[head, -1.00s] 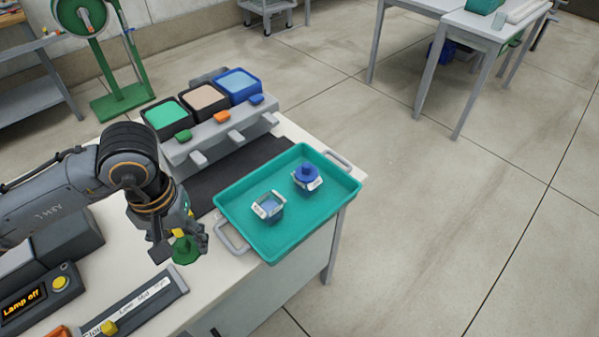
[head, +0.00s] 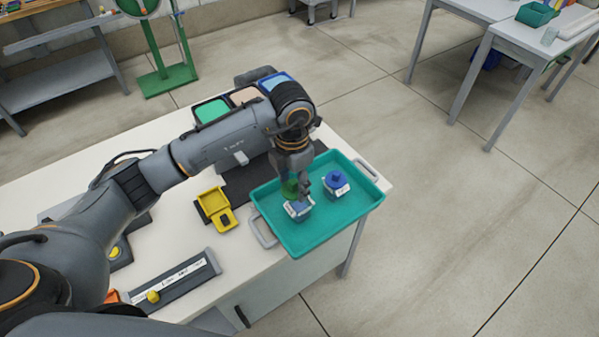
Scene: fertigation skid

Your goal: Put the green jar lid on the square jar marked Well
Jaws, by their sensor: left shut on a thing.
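My left gripper (head: 303,187) is shut on the green jar lid (head: 289,188) and is over the teal tray (head: 318,237). The lid is partly hidden by the fingers. A square jar (head: 297,210) with a white label stands in the tray just below the gripper; its top is mostly covered, and I cannot tell whether the lid touches it. The label is too small to read. A second jar (head: 337,190) with a blue lid on it stands to the right in the tray. My right gripper is not in view.
A yellow holder (head: 215,207) sits on the white table left of the tray. Green, beige and blue bins (head: 211,110) stand behind, partly hidden by my arm. A slider panel (head: 177,282) with a yellow knob lies at the front.

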